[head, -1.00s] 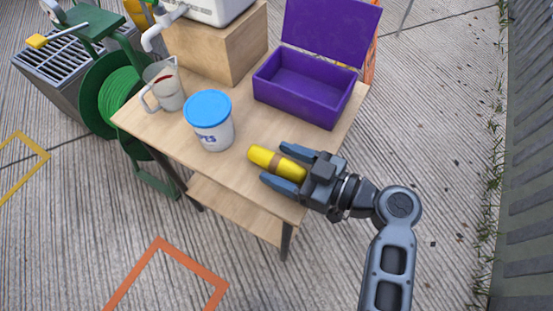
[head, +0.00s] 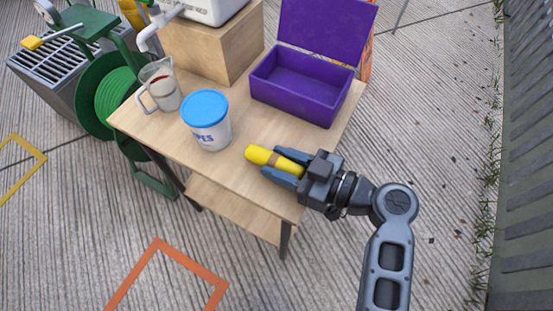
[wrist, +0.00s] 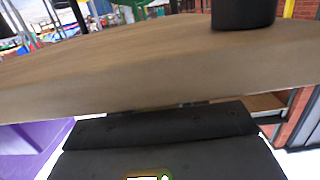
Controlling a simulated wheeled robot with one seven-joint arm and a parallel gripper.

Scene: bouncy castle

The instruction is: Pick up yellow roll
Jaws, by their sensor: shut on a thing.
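The yellow roll (head: 258,154), with a brown band around its middle, is at the near right edge of the wooden table (head: 165,132) in the head view. My gripper (head: 281,164) reaches in from the right and is shut on the roll, one finger along each side. The roll's left end sticks out past the fingertips. I cannot tell whether the roll touches the tabletop. The wrist view does not clearly show the roll.
A tub with a blue lid (head: 206,122) stands left of the roll. An open purple box (head: 302,88) is behind it. A measuring jug (head: 160,86) and a wooden block (head: 212,45) stand farther back. A green hose reel (head: 112,97) is beside the table.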

